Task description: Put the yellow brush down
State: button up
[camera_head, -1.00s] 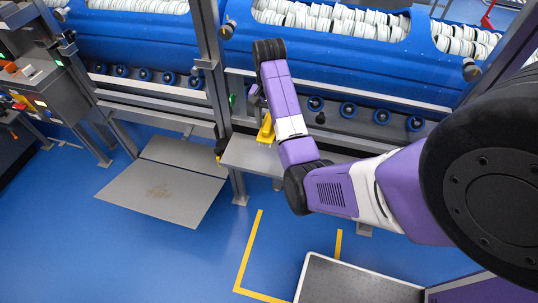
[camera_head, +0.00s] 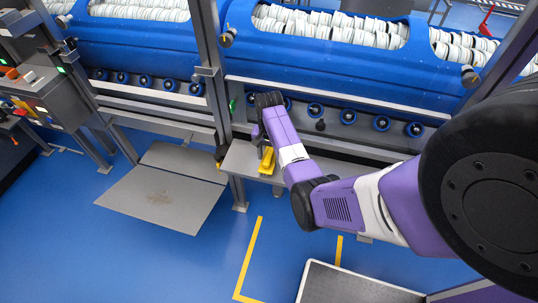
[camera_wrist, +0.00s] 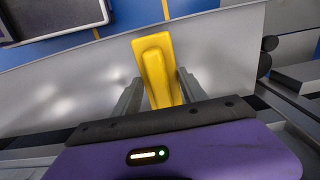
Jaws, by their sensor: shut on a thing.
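The yellow brush (camera_head: 266,164) is at the grey shelf (camera_head: 238,158) in front of the blue tubs in the head view. In the wrist view the brush (camera_wrist: 156,62) points away from me, between the two grey fingers of my gripper (camera_wrist: 160,88). My gripper (camera_head: 264,148) is shut on the brush and shows only partly in the head view. The brush is over the shelf, low and close to it. I cannot tell whether it touches the surface. The brush's near end is hidden behind my gripper body in the wrist view.
A grey upright post (camera_head: 211,85) stands just left of the shelf. Blue tubs (camera_head: 330,62) filled with white pieces lie behind, above a row of blue rollers. Yellow floor lines (camera_head: 250,255) and a dark-topped platform (camera_head: 350,285) are in front. The shelf's left part looks bare.

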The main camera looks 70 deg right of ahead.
jog(key=shift+f, duration=0.1)
jog(key=o, duration=1.2)
